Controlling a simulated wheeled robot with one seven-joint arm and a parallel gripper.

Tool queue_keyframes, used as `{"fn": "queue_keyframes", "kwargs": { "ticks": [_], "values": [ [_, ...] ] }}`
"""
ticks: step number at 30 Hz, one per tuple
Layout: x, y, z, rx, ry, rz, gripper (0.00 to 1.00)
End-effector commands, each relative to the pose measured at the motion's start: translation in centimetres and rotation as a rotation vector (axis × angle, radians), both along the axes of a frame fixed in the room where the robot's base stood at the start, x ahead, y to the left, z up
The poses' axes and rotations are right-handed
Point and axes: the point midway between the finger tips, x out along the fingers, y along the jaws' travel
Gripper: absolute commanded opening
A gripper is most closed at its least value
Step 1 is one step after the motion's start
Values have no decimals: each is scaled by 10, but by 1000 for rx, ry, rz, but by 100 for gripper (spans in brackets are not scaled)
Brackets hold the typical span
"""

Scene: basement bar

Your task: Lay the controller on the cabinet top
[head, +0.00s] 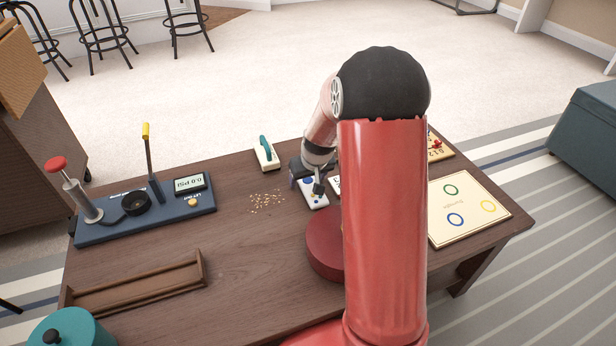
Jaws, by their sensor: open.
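A small white device with blue and yellow spots (313,196), which looks like the controller, lies on the dark wooden table (250,270). My gripper (317,187) is low over it, with its fingers at its upper part; I cannot tell whether they touch it. The jaws are open, and part of the device is hidden beneath them. A brown cabinet (35,165) stands at the left edge, apart from the table. Only part of it shows, and I cannot tell if its top is the one meant.
Crumbs (267,203) and a teal-handled brush (265,152) lie left of my gripper. A dark red round object (323,243) is partly behind my arm. A pump panel (145,212), a wooden rack (135,284), a teal pot (70,328) and a ring board (470,208) stand around.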

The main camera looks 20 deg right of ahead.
Motion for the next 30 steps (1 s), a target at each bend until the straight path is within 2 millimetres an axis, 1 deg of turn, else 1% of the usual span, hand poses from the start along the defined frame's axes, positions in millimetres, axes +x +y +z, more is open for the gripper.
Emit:
{"fn": "queue_keyframes", "kwargs": {
  "ticks": [5,9,15,23,26,29,30],
  "values": [
    [-9,0,26,-1,-5,1,70],
    [-21,0,55,-2,-6,0,70],
    [-37,0,91,-1,-3,0,70],
    [-49,3,116,-1,-4,1,70],
    [-66,15,135,-4,-14,7,70],
    [-98,34,163,-9,-30,14,70],
    [-115,43,175,-9,-37,17,70]
  ]
}}
